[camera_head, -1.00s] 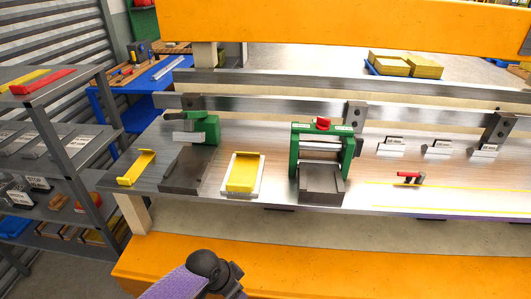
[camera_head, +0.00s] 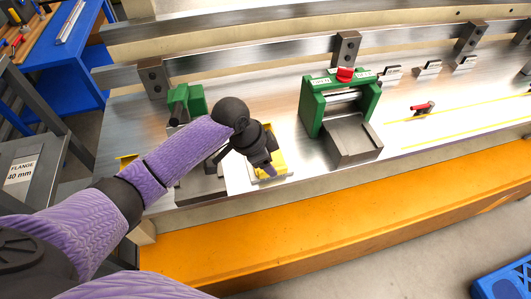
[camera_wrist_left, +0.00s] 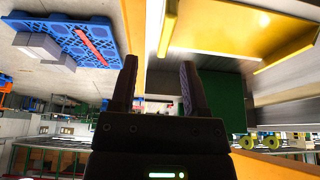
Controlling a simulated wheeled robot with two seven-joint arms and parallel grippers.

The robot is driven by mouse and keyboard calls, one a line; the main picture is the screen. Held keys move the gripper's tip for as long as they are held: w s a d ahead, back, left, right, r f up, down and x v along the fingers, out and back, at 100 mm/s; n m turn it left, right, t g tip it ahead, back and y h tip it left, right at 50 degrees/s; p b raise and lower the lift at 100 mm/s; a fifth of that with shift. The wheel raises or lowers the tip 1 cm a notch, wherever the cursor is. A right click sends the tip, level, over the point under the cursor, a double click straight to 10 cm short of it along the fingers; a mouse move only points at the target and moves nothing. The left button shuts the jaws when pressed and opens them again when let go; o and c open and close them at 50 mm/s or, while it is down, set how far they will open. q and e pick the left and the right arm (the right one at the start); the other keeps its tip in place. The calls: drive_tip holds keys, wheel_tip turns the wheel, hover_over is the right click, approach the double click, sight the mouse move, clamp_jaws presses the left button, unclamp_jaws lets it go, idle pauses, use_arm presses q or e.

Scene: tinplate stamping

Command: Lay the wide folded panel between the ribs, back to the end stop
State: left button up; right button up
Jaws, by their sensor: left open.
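The wide yellow folded panel (camera_head: 281,161) lies in a pale tray (camera_head: 236,178) at the front of the steel bench. My left gripper (camera_head: 269,170) is over it in the head view and hides much of it. In the left wrist view the panel (camera_wrist_left: 245,28) fills the upper right, with raised edges. There my left fingers (camera_wrist_left: 158,65) are apart with nothing between them, and the panel lies off to their right. A green-framed fixture (camera_head: 312,107) with a dark grey block (camera_head: 350,140) stands right of the tray. Ribs and end stop cannot be made out. My right gripper is not seen.
Another green fixture (camera_head: 196,100) stands left of the tray, partly behind my arm. A smaller yellow piece (camera_head: 126,160) shows at the bench's left end. A red-handled clamp (camera_head: 422,108) sits to the right. An orange beam (camera_head: 330,236) runs along the front.

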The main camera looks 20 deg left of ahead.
use_arm(q)
drive_tip(key=x, duration=0.2)
drive_tip(key=b+x, duration=0.1)
drive_tip(key=shift+a+f, duration=0.3)
drive_tip(key=shift+f, duration=0.15)
drive_tip(key=shift+w+d+f, duration=0.15)
drive_tip(key=shift+f, duration=0.1)
clamp_jaws()
